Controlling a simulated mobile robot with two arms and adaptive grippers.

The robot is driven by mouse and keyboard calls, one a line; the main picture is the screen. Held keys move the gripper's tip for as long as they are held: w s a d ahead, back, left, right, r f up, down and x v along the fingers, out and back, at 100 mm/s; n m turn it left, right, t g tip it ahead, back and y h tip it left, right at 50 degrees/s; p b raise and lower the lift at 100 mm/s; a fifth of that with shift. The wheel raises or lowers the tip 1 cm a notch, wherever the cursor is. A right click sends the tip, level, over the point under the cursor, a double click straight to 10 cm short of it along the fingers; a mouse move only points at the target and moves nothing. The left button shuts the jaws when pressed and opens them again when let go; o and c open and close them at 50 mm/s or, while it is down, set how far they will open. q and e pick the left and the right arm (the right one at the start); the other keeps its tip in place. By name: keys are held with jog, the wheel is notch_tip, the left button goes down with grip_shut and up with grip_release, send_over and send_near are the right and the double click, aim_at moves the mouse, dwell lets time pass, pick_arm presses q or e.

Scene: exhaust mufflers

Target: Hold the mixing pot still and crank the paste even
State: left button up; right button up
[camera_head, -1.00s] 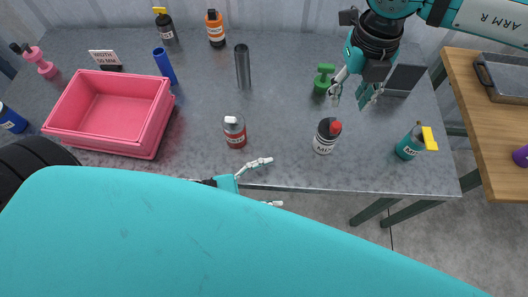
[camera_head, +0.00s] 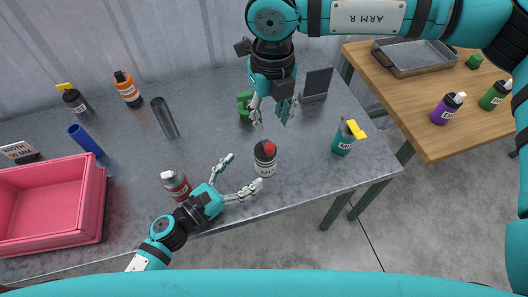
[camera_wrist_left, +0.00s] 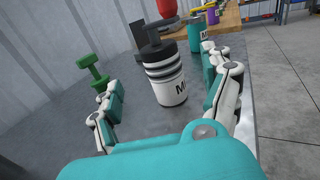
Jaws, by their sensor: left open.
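A mixing pot (camera_head: 264,160) with white and dark bands, a dark top and a red knob stands upright on the grey table. Its label is partly readable. My left gripper (camera_head: 241,174) is open to its left, fingers pointing at it, apparently not touching. In the left wrist view the pot (camera_wrist_left: 170,90) stands ahead between the spread fingers, with the dark top and red knob above. My right gripper (camera_head: 271,121) hangs above and behind the pot, fingers spread and empty. The paste is hidden inside the pot.
A green dumbbell-shaped item (camera_head: 244,105) is behind, near my right gripper. A teal pot with a yellow top (camera_head: 345,137) stands at right. A pink bin (camera_head: 92,205) is at left.

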aim_at(257, 160)
pick_arm(q)
jog(key=x, duration=0.8)
jog(key=shift+w+d, duration=0.1)
jog(key=shift+d, duration=0.05)
jog(key=c, duration=1.3)
jog(key=shift+c, duration=0.2)
